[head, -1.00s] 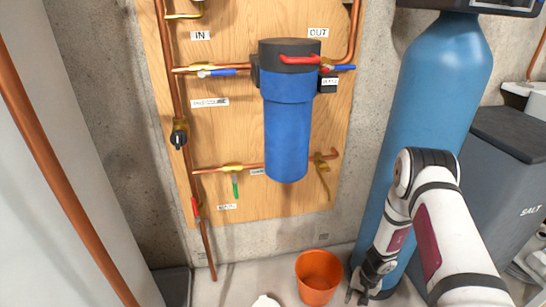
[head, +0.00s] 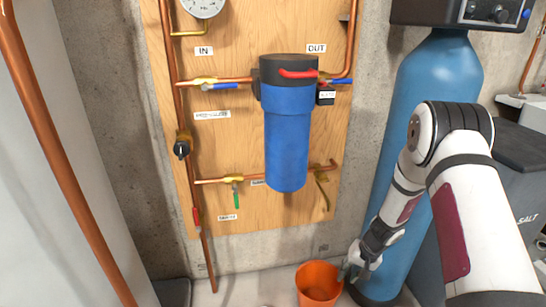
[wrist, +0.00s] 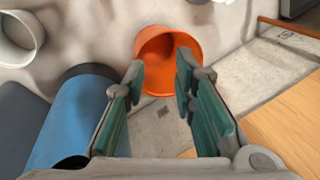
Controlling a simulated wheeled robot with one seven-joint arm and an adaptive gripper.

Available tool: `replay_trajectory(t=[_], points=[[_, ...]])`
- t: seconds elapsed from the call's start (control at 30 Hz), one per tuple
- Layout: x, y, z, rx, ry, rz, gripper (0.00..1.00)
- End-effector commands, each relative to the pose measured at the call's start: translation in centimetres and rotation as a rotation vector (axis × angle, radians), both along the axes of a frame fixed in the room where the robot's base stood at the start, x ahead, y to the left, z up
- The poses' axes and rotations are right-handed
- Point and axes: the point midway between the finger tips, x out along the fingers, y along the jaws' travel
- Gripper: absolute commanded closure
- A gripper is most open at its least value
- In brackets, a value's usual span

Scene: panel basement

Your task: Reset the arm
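My arm (head: 460,200) reaches down from the right side of the head view, in front of the blue tank. My gripper (head: 350,268) is at its lower end, beside the upper right of the orange bucket (head: 318,286) in the picture. In the wrist view, the two green-padded fingers of my gripper (wrist: 160,68) stand apart with nothing between them. The orange bucket (wrist: 170,60) shows beyond the fingertips; I cannot tell whether they touch it.
A wooden panel (head: 235,135) carries copper pipes, valves and a blue filter housing (head: 287,140). A blue tank (head: 430,90) and a dark grey salt bin (head: 520,150) stand at the right. A copper pipe (head: 50,130) runs at the left. Some floor is clear left of the bucket.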

Motion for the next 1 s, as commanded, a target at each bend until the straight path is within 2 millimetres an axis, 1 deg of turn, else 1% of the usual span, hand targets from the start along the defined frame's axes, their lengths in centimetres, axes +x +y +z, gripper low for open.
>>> replay_trajectory(t=[0.03,0.13,0.17,0.2,0.33,0.4,0.47,0.5,0.57,0.6,0.67,0.7,0.77,0.8,0.87,0.9,0.97,1.0], points=[[0.5,0.7,2.8,0.012,-0.019,0.017,0.75],[0.5,2.2,7.9,0.041,-0.036,0.053,0.75],[0.3,2.7,9.4,0.050,-0.039,0.062,0.75],[0.0,3.2,11.3,0.059,-0.043,0.078,0.75],[-1.6,5.0,17.3,0.082,-0.052,0.125,0.75],[-2.9,5.9,20.3,0.090,-0.051,0.150,0.75],[-4.1,6.5,22.8,0.094,-0.050,0.171,0.75],[-5.1,6.9,24.3,0.095,-0.049,0.185,0.75],[-6.6,7.5,26.5,0.095,-0.046,0.206,0.75],[-7.7,7.8,27.9,0.093,-0.043,0.219,0.75],[-9.4,8.3,29.9,0.089,-0.037,0.237,0.75],[-10.6,8.5,31.1,0.084,-0.034,0.250,0.75],[-12.5,8.8,32.8,0.075,-0.027,0.266,0.75],[-13.9,9.0,33.9,0.068,-0.023,0.276,0.75],[-15.9,9.2,35.3,0.055,-0.015,0.291,0.75],[-17.3,9.2,36.2,0.044,-0.008,0.300,0.75],[-19.4,9.2,37.4,0.027,0.000,0.310,0.75],[-20.9,9.2,38.1,0.014,0.005,0.317,0.75]])
